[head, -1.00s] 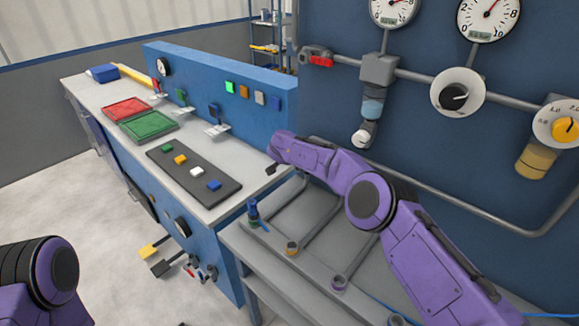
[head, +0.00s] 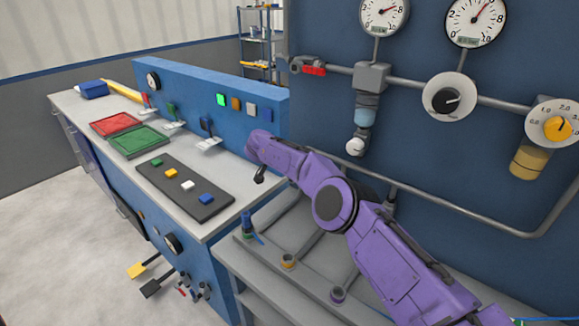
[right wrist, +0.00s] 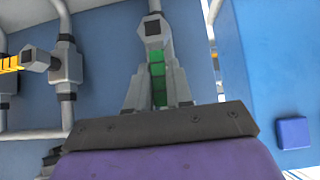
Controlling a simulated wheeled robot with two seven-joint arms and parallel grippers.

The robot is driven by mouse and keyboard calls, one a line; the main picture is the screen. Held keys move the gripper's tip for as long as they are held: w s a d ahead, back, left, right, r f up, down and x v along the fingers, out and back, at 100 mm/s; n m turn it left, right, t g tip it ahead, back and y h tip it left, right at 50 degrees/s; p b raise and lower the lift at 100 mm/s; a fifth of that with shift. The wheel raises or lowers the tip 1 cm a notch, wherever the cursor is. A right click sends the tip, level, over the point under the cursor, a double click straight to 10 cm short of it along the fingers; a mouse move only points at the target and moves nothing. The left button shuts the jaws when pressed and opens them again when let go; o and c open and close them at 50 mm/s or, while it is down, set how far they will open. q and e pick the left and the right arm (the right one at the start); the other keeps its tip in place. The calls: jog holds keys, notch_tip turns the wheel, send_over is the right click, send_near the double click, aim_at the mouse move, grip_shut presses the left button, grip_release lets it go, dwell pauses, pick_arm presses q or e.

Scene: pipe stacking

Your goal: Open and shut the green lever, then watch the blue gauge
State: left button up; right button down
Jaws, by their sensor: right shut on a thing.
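In the right wrist view, my right gripper (right wrist: 157,88) is shut on a green lever (right wrist: 157,82), which stands between its grey fingers below a grey pipe fitting. In the head view, the fingers and this lever are hidden behind the end of my purple right arm. Two white-faced gauges with red needles, a left one (head: 383,14) and a right one (head: 474,20), hang on the dark blue wall. A smaller round gauge (head: 153,81) sits on the low blue panel. I cannot tell which is the blue gauge. My left gripper is out of view.
A yellow handle (right wrist: 10,63) is left of the green lever, on another pipe. A blue panel with a blue button (right wrist: 292,133) stands close on the right. The bench holds a red tray (head: 97,127), a green tray (head: 115,146) and a dark button strip (head: 213,209).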

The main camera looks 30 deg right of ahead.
jog(key=shift+d, duration=0.1)
jog(key=c, duration=1.3)
grip_release()
jog(key=shift+o, duration=1)
jog(key=shift+w+d+f, duration=0.1)
jog(key=shift+w+f, duration=0.05)
jog(key=b+v, duration=0.2)
jog(key=v, duration=0.8)
jog(key=shift+r, duration=0.25)
